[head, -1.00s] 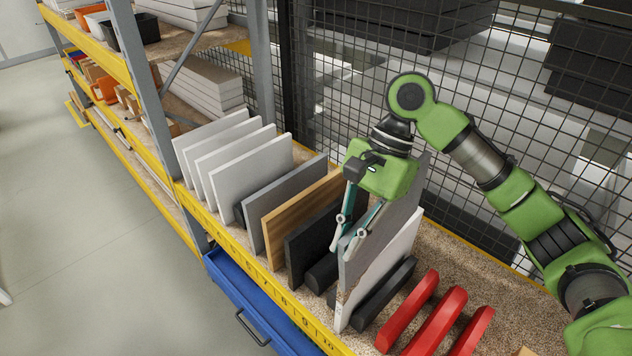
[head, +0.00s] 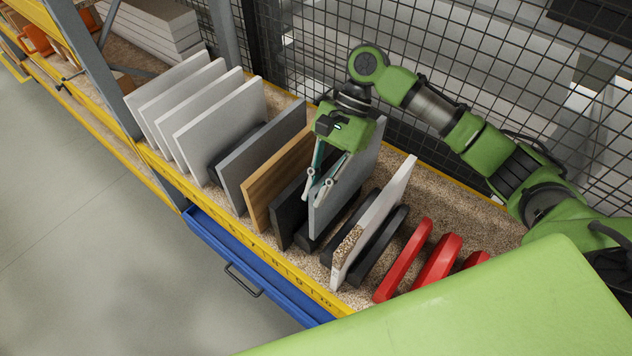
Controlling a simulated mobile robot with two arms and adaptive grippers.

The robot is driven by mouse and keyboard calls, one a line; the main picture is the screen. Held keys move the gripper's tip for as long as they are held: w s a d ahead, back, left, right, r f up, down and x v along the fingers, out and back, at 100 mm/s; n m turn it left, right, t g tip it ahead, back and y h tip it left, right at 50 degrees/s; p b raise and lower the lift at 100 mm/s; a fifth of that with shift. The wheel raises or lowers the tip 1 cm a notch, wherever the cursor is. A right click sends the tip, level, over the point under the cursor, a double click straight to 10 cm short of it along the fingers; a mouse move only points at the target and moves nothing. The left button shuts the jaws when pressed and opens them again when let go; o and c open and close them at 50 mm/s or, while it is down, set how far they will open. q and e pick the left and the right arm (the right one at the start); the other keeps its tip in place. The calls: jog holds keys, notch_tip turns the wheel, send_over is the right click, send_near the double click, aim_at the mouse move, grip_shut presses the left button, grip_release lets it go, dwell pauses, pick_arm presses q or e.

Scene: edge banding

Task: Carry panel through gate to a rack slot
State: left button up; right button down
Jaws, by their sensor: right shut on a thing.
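My right gripper (head: 319,196) is shut on the upper edge of a grey panel (head: 362,160). The panel stands upright in the rack row (head: 432,190), between a black panel (head: 290,208) on its left and a white panel with a chipboard edge (head: 378,222) on its right. A gap with a dark divider (head: 345,222) shows between the grey and white panels. The grey panel's lower edge is close to the dark dividers; I cannot tell whether it touches the shelf. My left gripper is not in view. No gate can be made out.
Left of the black panel stand a wood panel (head: 276,180), a grey panel (head: 262,152) and several white panels (head: 222,125). Red dividers (head: 405,262) to the right have no panels between them. Wire mesh (head: 440,60) stands behind; a blue drawer (head: 250,268) sits below.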

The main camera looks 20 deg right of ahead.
aim_at(312, 223)
notch_tip(312, 223, down, 2)
jog(key=shift+f, duration=0.25)
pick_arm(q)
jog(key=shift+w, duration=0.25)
pick_arm(e)
jog(key=shift+f, duration=2.9)
jog(key=c, duration=2)
grip_release()
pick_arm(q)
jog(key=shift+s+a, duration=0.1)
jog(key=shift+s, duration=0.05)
pick_arm(e)
jog(key=v, duration=1.2)
jog(key=shift+d, duration=0.1)
jog(key=shift+s, duration=0.1)
